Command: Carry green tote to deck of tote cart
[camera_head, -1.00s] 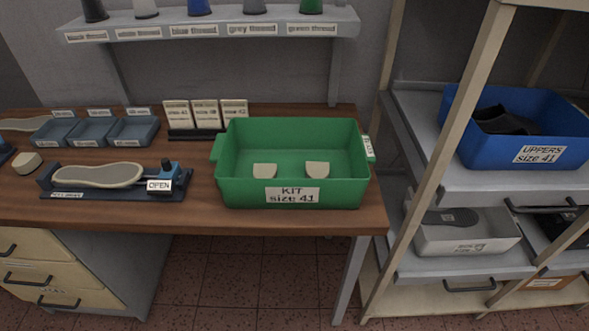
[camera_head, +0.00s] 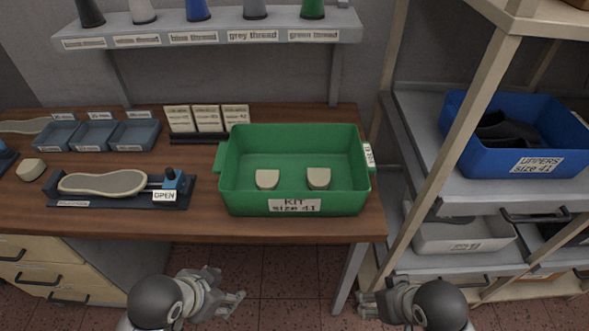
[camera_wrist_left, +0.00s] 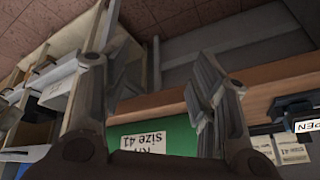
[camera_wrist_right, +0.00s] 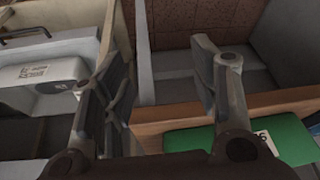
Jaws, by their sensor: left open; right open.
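The green tote (camera_head: 295,150), labelled KIT size 41, stands upright on the wooden bench near its right end. Two pale blocks lie inside it, and it has a grip tab at each end. Its front shows upside down in the left wrist view (camera_wrist_left: 180,138) and part of it in the right wrist view (camera_wrist_right: 290,140). My left gripper (camera_head: 233,287) is open and empty, in front of the bench and below its edge. My right gripper (camera_head: 366,299) is open and empty, in front of the bench's right end. Neither touches the tote. I cannot make out a tote cart.
A shoe jig (camera_head: 120,190) with an OPEN sign and small blue trays (camera_head: 95,134) stand left of the tote. Cards (camera_head: 206,118) stand behind. A thread shelf (camera_head: 210,36) is above. At right, a rack (camera_head: 418,110) holds a blue tote (camera_head: 520,165) and a grey bin (camera_head: 465,238).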

